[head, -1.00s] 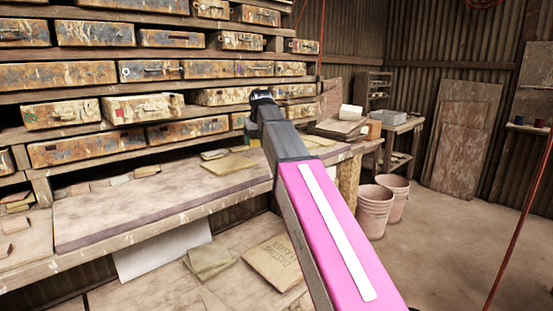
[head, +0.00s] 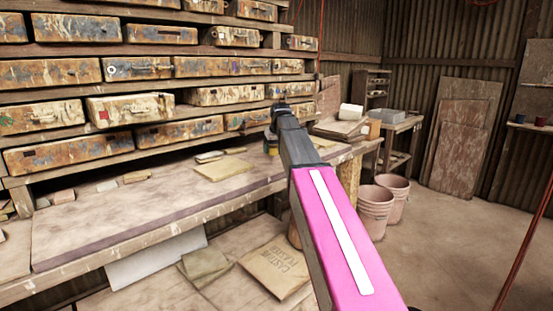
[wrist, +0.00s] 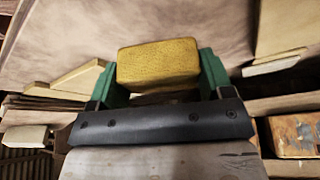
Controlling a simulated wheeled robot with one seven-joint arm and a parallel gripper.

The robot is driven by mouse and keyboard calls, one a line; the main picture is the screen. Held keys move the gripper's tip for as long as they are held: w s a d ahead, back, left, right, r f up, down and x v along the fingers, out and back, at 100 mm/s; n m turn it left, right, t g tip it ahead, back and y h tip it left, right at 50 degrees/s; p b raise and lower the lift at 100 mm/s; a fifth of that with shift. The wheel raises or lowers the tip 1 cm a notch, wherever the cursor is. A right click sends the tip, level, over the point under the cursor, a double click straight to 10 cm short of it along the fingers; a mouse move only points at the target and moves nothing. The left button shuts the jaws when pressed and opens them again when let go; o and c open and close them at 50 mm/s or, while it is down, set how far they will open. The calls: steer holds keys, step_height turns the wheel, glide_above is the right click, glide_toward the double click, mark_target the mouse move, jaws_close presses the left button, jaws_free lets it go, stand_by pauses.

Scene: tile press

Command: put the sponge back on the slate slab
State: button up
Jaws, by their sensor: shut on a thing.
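A yellow sponge (wrist: 158,63) sits between the green fingers of my gripper (wrist: 158,75) in the wrist view, and the gripper is shut on it. In the head view my gripper (head: 272,142) is over the far right part of the bench, largely hidden behind my own arm. The slate slab (head: 110,228) is a long, flat, grey-purple slab along the bench top, to the left of my gripper. Its near and left parts look bare.
A tan folded sheet (head: 222,168) and small blocks lie along the slab's back. Shelves of stained cases (head: 130,108) rise behind it. Pink buckets (head: 375,205) stand on the floor at the right. Papers and a tan bag (head: 275,268) lie below the bench.

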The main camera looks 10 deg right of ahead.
mark_target(277, 164)
steer(key=shift+w+d+f, duration=0.2)
steer(key=shift+d+f, duration=0.1)
steer(key=shift+d, duration=0.1)
steer(key=shift+f, duration=2)
steer(key=o, duration=0.9)
steer(key=shift+f, duration=0.1)
steer(key=v, duration=1.2)
